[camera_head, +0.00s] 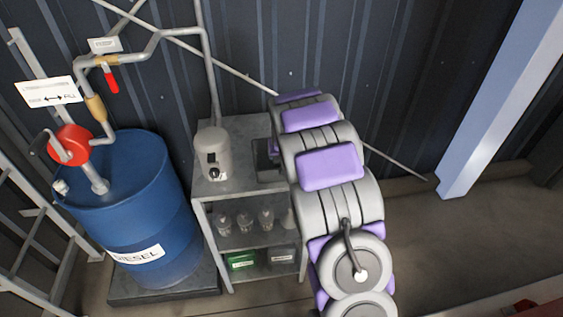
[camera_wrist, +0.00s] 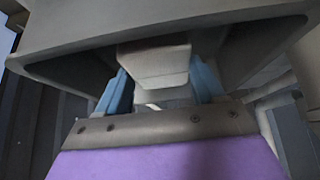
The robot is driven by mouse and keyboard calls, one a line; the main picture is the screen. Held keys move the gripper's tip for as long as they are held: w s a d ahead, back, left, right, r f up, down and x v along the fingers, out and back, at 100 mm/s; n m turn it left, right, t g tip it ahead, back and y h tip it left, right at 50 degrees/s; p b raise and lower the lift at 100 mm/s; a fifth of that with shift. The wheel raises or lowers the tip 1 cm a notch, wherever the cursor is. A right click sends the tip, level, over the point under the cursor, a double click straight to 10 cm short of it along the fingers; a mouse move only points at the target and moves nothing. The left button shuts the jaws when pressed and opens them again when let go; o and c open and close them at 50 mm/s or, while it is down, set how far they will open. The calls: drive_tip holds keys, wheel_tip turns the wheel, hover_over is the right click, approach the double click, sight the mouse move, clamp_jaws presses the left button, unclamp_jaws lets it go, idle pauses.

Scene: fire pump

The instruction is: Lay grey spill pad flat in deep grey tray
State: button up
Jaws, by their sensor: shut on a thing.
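In the wrist view my gripper (camera_wrist: 161,78) has blue fingers on both sides of a pale grey block-like thing, which appears to be the grey spill pad (camera_wrist: 153,62). The fingers are shut on it. A wide grey walled shape with a thick rim, apparently the deep grey tray (camera_wrist: 85,42), surrounds the pad and fingertips. I cannot tell whether the pad touches its floor. In the head view a dark grey tray-like thing (camera_head: 268,150) shows on the shelf top, mostly hidden behind my arm. My gripper and the pad are hidden there.
A grey metal shelf unit (camera_head: 246,190) carries a grey canister (camera_head: 213,155) at its top left. Several clear bottles (camera_head: 245,221) and a green box (camera_head: 242,262) stand lower. A blue diesel drum (camera_head: 135,205) with a red pump (camera_head: 70,146) stands left. Floor is open at right.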

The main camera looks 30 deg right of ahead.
wheel_tip(320, 180, down, 3)
drive_tip(key=shift+a+f+b, duration=0.1)
drive_tip(key=shift+f+b, duration=0.05)
drive_tip(key=shift+b, duration=0.2)
drive_tip(key=o, duration=1.1)
drive_tip(key=shift+r, duration=0.2)
